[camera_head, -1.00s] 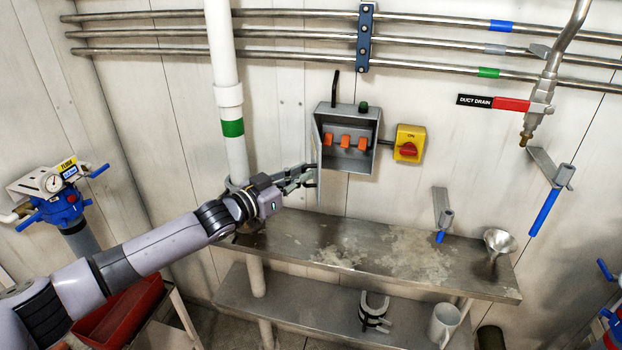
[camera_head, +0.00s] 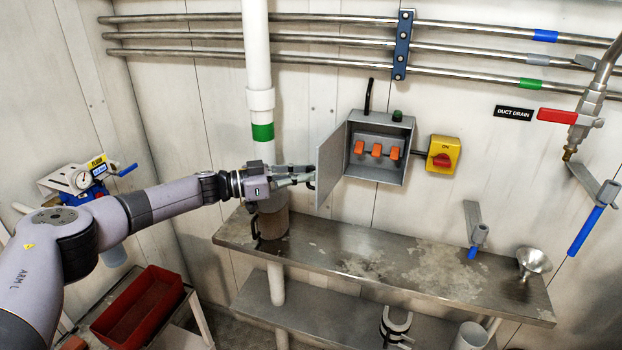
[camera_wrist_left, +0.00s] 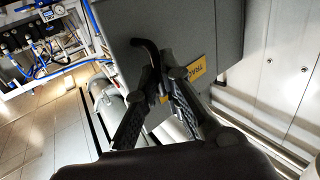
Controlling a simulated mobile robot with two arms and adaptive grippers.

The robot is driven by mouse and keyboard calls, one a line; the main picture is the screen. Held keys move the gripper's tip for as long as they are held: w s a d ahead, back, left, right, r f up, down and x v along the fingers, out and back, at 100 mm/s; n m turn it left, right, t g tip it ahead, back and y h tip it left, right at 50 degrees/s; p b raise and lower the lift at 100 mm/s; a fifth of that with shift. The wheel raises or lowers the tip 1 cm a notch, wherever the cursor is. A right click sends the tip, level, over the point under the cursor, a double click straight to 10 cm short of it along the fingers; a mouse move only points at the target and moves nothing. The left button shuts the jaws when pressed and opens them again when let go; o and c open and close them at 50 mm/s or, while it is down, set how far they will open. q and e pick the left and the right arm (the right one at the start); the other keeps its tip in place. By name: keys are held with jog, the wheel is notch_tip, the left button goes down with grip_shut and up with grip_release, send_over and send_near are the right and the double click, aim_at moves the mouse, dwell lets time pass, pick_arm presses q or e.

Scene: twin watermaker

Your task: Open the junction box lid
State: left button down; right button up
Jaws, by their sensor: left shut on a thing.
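The grey junction box (camera_head: 404,172) is on the wall, with several orange switches inside. Its lid (camera_head: 331,166) stands swung out on the left side, so the inside of the box is in full view. My left gripper (camera_head: 311,177) is at the lid's outer face, left of it. In the left wrist view, my left gripper (camera_wrist_left: 160,80) is shut on the black curved handle (camera_wrist_left: 146,52) of the lid, which also shows a yellow label (camera_wrist_left: 197,70). My right gripper is not in view.
A white vertical pipe (camera_head: 257,60) stands behind my left arm. Below is a stained metal shelf (camera_head: 400,265) with a funnel (camera_head: 533,261). A red tray (camera_head: 140,305) is at lower left.

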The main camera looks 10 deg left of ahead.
pick_arm(q)
jog(key=shift+w+r, duration=0.2)
jog(key=shift+r, duration=0.35)
jog(key=c, duration=2.2)
grip_release()
jog(key=shift+d, duration=0.1)
jog(key=shift+o, duration=1.4)
jog(key=shift+w+d+f, duration=0.25)
jog(key=shift+d, duration=0.1)
jog(key=shift+o, duration=0.8)
jog(key=shift+f, duration=0.15)
jog(key=shift+s+a+f, duration=0.1)
jog(key=shift+a, duration=0.05)
jog(key=v, duration=1.2)
